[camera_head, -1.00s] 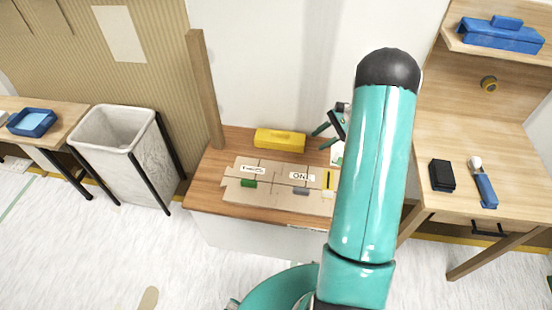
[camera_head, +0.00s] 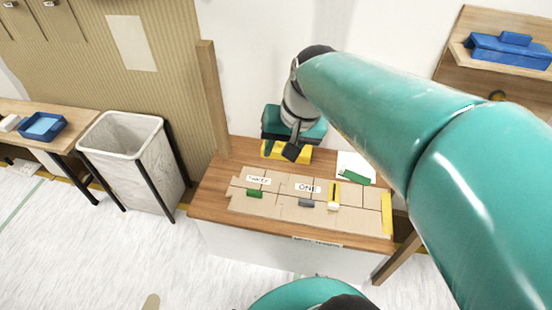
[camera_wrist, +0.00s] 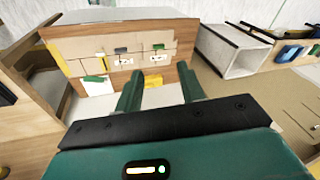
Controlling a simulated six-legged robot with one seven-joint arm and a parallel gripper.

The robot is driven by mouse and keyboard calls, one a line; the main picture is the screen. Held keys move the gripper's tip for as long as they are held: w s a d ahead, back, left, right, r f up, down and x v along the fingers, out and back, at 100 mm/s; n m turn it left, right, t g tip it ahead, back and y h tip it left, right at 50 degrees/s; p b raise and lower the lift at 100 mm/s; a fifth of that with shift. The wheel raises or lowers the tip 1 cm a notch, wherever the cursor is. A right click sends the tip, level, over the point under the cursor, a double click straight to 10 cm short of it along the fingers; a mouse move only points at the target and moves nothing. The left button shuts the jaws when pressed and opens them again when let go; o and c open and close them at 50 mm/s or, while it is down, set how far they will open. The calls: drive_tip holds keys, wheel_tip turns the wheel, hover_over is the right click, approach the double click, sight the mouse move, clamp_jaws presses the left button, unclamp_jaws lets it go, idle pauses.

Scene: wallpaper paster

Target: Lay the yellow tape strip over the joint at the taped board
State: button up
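Flat tan board pieces (camera_head: 270,205) lie on the wooden desk, with dark seams between them and white labels on top, one reading "ONE". A short yellow strip with a pale lower end (camera_head: 333,196) lies on the board right of the "ONE" label. A longer yellow strip (camera_head: 387,212) runs along the board's right end and also shows at left in the wrist view (camera_wrist: 55,50). I cannot tell which is the named strip. My gripper (camera_wrist: 160,69) is open and empty, above the desk's back edge by a yellow box (camera_wrist: 153,82), which it partly hides in the head view.
A green piece (camera_head: 254,194) and a grey piece (camera_head: 306,202) lie on the board. A green item (camera_head: 355,178) lies on white paper (camera_head: 352,163) at the back right. A wooden post (camera_head: 214,100) stands at the desk's left; a bin (camera_head: 125,150) is further left.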

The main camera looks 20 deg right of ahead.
drive_tip(key=s+a+r+n+t+h, duration=0.1)
drive_tip(key=s+a+n+t, duration=0.1)
drive_tip(key=s, duration=0.5)
drive_tip(key=shift+a+r+n+t+h, duration=0.3)
drive_tip(key=shift+a+n+h, duration=0.15)
drive_tip(key=shift+n, duration=0.55)
drive_tip(key=shift+s+d, duration=0.1)
